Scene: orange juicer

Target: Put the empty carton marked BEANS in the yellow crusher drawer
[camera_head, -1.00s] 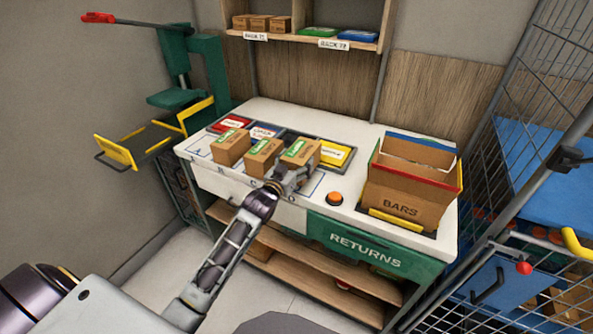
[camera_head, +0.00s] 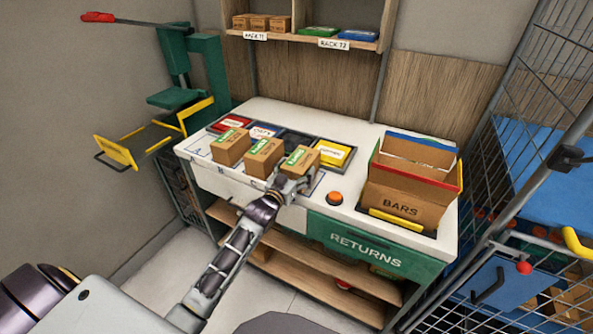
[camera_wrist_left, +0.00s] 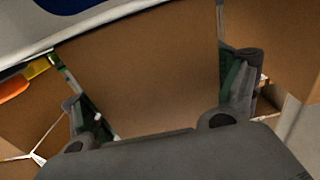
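The green crusher (camera_head: 205,75) with a red lever stands at the left; its yellow drawer (camera_head: 115,152) is pulled out and looks empty. Three brown cartons with green labels are on the white bench: left (camera_head: 230,150), middle (camera_head: 261,162) and right (camera_head: 306,164). Their label words are too small to read, so I cannot tell which is BEANS. My left gripper (camera_head: 292,184) has its fingers on either side of the right carton, seeming shut on it. In the left wrist view this carton (camera_wrist_left: 145,70) fills the gap between the fingers (camera_wrist_left: 158,85). My right gripper is not in view.
Red, blue, dark and yellow-labelled bins (camera_head: 335,152) are set behind the cartons. An orange button (camera_head: 334,198) and a large BARS box (camera_head: 402,207) are to the right. A RETURNS panel (camera_head: 365,250) is on the bench front. A wire cage (camera_head: 535,75) borders the right.

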